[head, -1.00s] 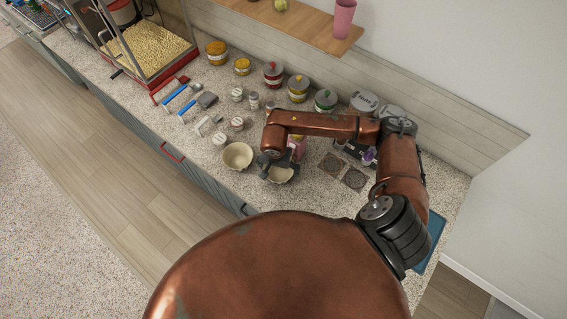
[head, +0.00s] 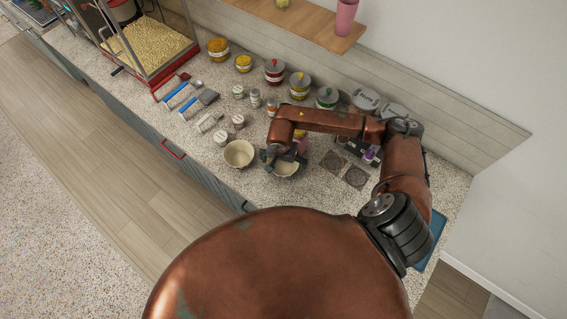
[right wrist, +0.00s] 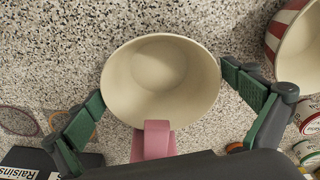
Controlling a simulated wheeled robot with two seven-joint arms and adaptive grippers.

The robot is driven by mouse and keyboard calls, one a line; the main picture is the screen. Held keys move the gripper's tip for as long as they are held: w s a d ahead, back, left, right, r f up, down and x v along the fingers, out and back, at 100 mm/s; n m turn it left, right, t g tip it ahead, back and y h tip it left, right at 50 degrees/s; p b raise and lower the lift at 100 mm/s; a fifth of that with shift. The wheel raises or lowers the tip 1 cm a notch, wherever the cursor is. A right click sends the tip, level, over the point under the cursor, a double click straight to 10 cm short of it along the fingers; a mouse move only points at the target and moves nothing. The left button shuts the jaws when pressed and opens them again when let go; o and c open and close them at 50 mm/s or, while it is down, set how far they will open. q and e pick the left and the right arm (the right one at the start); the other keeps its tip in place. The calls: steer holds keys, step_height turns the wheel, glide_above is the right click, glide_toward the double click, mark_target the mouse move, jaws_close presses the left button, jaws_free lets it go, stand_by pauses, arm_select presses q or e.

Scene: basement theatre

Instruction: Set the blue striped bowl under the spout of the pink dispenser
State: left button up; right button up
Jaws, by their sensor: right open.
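A cream-lined bowl (right wrist: 160,82) stands on the counter under my right gripper. It also shows in the head view (head: 286,170). Its outer wall is hidden, so I cannot see stripes. The pink dispenser's spout (right wrist: 157,138) reaches over the bowl's near rim in the right wrist view. In the head view, my arm mostly hides the pink dispenser (head: 303,144). My right gripper (head: 284,160) is open, with its green fingers on either side of the bowl and apart from it in the right wrist view. My left gripper is not in view.
A red-striped bowl (right wrist: 297,50) stands close beside, at the left in the head view (head: 239,154). Jars (head: 326,98), small shakers and scoops (head: 208,97) crowd the counter's back and left. Dark coasters (head: 333,162) and a Raisins box (right wrist: 30,165) lie on the other side.

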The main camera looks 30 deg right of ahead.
mark_target(282, 172)
steer(key=shift+r, duration=0.15)
step_height(282, 172, up, 12)
steer(key=s+a+b, duration=0.1)
steer(key=b, duration=0.1)
steer(key=shift+s, duration=0.15)
